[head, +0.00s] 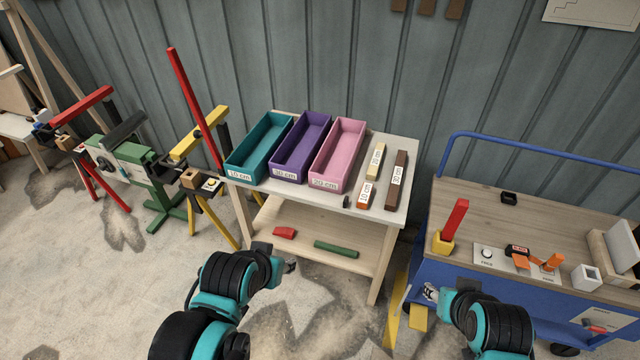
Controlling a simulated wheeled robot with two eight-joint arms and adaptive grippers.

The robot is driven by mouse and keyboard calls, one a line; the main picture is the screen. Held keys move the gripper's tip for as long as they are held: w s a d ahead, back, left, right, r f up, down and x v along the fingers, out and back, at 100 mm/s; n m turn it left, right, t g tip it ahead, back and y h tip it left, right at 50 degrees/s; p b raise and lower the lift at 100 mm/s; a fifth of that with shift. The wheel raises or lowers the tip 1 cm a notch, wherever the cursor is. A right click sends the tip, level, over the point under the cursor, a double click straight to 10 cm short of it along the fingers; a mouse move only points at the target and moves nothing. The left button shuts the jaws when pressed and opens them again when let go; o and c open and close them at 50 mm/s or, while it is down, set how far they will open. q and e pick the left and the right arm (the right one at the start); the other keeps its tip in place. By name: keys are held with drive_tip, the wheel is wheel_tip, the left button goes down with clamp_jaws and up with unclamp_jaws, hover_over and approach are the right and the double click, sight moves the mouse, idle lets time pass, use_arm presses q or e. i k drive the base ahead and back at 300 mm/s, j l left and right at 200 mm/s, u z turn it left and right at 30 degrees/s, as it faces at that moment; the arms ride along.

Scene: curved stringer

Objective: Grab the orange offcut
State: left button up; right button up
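A short orange offcut (362,204) with a white label lies on the right part of the small table top (335,203). Beside it lie a longer pale yellow offcut (374,163) and a dark brown offcut (393,190), both labelled. My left gripper (291,267) is in front of the table, below and left of the orange offcut and apart from it. My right gripper (430,293) is lower right, near the blue cart's left side. Both grippers are small in view, and their finger openings are unclear.
Teal (258,148), purple (300,149) and pink (338,155) bins stand left of the offcuts. Red (284,232) and green (336,249) pieces lie on the lower shelf. A blue cart (540,225) at right carries tools and orange parts. Colourful stands (150,175) are at left.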

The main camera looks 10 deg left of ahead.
sight(365, 195)
drive_tip(key=i+j+z, duration=0.55)
drive_tip(key=i+j, duration=0.2)
drive_tip(key=i+j+z, duration=0.3)
drive_tip(key=j, duration=0.35)
